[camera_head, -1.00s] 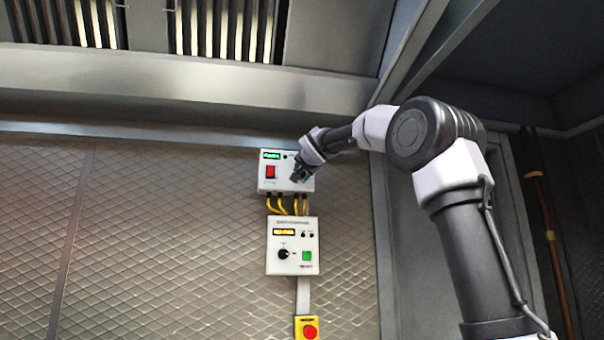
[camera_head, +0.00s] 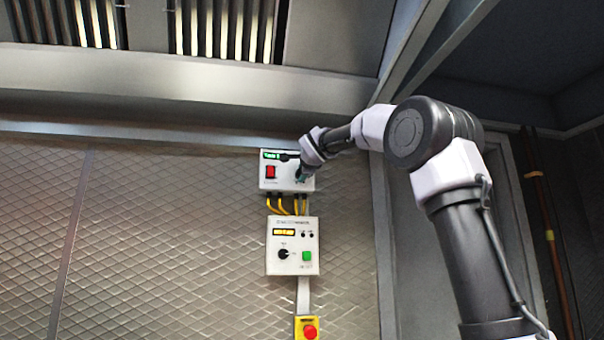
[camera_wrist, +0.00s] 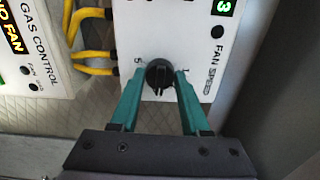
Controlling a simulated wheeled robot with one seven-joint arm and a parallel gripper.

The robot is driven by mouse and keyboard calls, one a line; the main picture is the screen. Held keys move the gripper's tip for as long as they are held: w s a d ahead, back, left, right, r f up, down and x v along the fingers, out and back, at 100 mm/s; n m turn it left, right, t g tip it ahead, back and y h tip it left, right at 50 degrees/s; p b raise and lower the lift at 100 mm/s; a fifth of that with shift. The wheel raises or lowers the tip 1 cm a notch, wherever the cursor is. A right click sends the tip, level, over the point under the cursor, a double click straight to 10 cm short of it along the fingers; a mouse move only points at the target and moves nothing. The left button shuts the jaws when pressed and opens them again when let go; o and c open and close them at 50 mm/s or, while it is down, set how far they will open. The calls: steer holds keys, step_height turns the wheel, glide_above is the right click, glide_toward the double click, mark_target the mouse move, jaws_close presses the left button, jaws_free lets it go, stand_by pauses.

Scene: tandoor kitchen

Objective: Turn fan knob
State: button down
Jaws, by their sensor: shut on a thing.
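The fan knob (camera_wrist: 160,76) is a black round knob on the white fan control box (camera_wrist: 196,38), beside the words FAN SPEED in the wrist view. My gripper (camera_wrist: 160,84) has its two teal fingers on either side of the knob and is shut on it. A green digit 3 shows on the box's display (camera_wrist: 227,5) in the wrist view. In the head view my gripper (camera_head: 301,176) reaches the right side of the fan box (camera_head: 288,185) and hides the knob there. A red switch (camera_head: 271,171) is on the box's left side.
A gas control box (camera_head: 292,246) with a black knob, a green button and a lit display is mounted below, joined by yellow cables (camera_head: 287,205). A red emergency button (camera_head: 310,331) is lower still. A metal hood (camera_head: 180,95) overhangs the wall.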

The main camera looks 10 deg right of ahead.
steer(key=shift+m, duration=0.6)
steer(key=shift+f, duration=0.1)
steer(key=shift+c, duration=1.9)
jaws_free()
steer(key=s, duration=1)
steer(key=shift+s, duration=0.4)
